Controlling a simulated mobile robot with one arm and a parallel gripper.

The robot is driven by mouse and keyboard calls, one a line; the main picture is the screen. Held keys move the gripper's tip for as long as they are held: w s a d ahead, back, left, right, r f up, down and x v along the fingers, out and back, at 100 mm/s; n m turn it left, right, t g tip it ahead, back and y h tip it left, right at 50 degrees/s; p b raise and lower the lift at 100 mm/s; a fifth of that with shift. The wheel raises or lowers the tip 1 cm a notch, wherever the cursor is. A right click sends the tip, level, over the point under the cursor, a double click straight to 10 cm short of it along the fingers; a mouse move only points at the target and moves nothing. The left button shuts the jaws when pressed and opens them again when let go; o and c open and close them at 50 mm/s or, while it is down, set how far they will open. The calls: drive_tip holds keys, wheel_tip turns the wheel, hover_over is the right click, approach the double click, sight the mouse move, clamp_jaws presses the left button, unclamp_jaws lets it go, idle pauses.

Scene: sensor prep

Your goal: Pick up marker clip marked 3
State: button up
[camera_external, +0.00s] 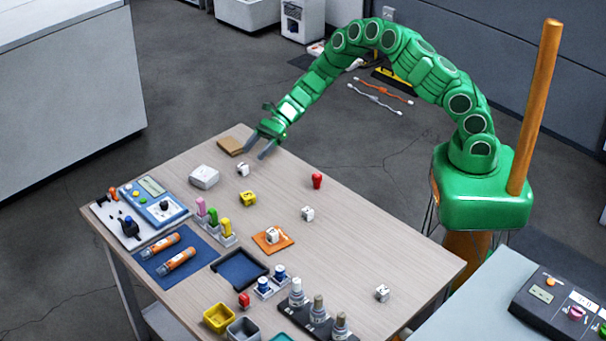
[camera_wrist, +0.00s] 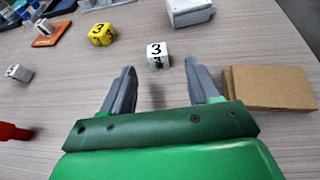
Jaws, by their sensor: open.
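A small white marker clip marked 3 (camera_wrist: 157,50) stands on the table just beyond my fingertips in the wrist view. In the external view this white clip (camera_external: 243,170) is near the table's far end. My gripper (camera_external: 257,150) is open and empty; it is above the far table edge, apart from the clip. In the wrist view my gripper (camera_wrist: 160,74) has one finger on each side of the clip's line. A yellow clip (camera_wrist: 102,34), also seeming to read 3, lies to the left; it shows in the external view (camera_external: 248,198).
A brown block (camera_wrist: 270,88) lies close to my right finger in the wrist view. A white box (camera_wrist: 190,10) is beyond the clip. A red piece (camera_external: 317,180) and another white clip (camera_external: 307,213) stand apart. Bare tabletop surrounds the white clip.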

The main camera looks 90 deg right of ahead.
sight(244, 164)
drive_tip(key=shift+s+a+x, duration=0.1)
drive_tip(key=shift+s+x, duration=0.05)
drive_tip(key=shift+x, duration=1.65)
drive_tip(key=shift+s+a+x, duration=0.1)
drive_tip(key=shift+x, duration=1.7)
drive_tip(key=c, duration=1)
